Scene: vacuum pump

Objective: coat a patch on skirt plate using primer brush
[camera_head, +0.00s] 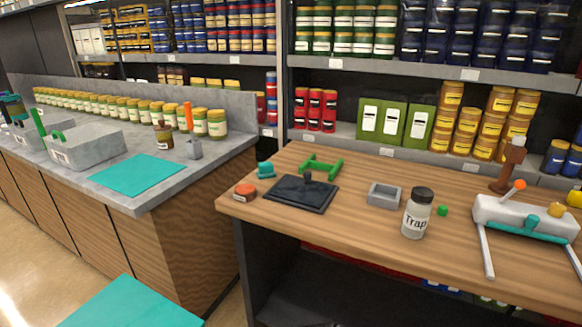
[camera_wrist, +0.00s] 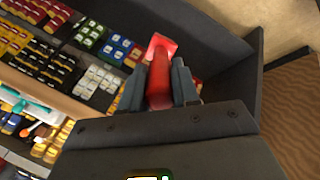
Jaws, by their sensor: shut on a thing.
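My gripper (camera_wrist: 160,88) shows in the wrist view only, shut on a red object (camera_wrist: 160,62) with a broad flat end, held between its two grey fingers. It may be the primer brush; its bristles cannot be made out. In the head view my gripper is out of sight. No part there is clearly marked as the skirt plate. A dark square plate (camera_head: 290,195) with a knob lies on the wooden table (camera_head: 345,235). A white unit (camera_head: 515,213) with a teal front part (camera_head: 510,233) stands at the table's right.
A "Trap" jar (camera_head: 416,215), grey tray (camera_head: 384,195), green bracket (camera_head: 322,166) and orange-red disc (camera_head: 245,191) stand on the table. The grey counter at left bears a teal mat (camera_head: 139,174), grey bin (camera_head: 88,146) and several jars. Loaded shelves rise behind.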

